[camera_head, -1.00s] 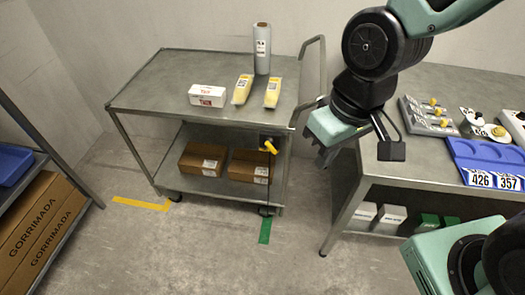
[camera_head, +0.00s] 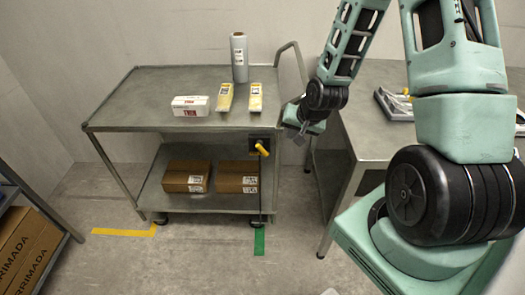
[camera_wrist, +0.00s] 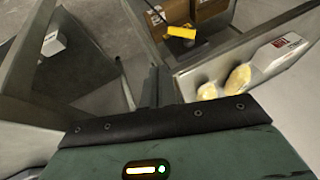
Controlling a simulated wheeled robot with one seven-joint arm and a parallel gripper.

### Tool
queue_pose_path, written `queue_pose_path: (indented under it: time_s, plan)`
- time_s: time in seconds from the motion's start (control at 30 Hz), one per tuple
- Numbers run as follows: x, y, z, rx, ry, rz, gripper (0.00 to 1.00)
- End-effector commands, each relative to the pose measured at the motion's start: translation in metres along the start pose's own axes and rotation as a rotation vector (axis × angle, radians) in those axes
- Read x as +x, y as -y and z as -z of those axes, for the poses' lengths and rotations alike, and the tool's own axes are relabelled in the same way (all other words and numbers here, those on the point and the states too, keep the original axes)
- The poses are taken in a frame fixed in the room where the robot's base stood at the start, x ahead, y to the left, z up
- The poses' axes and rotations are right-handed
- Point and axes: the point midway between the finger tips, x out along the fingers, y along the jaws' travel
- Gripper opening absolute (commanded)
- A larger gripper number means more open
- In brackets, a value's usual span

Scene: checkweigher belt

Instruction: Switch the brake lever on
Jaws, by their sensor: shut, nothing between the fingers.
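The brake lever (camera_head: 262,149) is a yellow handle on a dark plate at the right front of the metal cart (camera_head: 107,117), below its top shelf. It also shows in the wrist view (camera_wrist: 181,32), at the top centre. My gripper (camera_head: 299,137) is to the right of the lever, near the cart's right end, and does not touch it. In the wrist view my gripper (camera_wrist: 150,92) is shut and empty, its fingertips pointing up the picture with a gap to the lever.
On the cart top stand a white box (camera_head: 190,106), two yellow packs (camera_head: 225,97) and a grey cylinder (camera_head: 239,57). Brown cartons (camera_head: 186,176) lie on its lower shelf. A metal table (camera_head: 372,140) stands close on the right. The floor in front is clear, with a green tape (camera_head: 259,241).

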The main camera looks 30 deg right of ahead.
Motion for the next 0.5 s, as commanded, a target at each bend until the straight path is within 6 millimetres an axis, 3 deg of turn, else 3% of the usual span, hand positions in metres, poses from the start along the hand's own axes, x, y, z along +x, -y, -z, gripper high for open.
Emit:
queue_pose_path:
  time_s: [0.27, 0.5]
  plan:
    - [0.001, 0.001, 0.0, -0.002, 0.001, 0.0, 0.0]
    - [0.026, 0.001, -0.001, -0.002, 0.005, 0.0, 0.0]
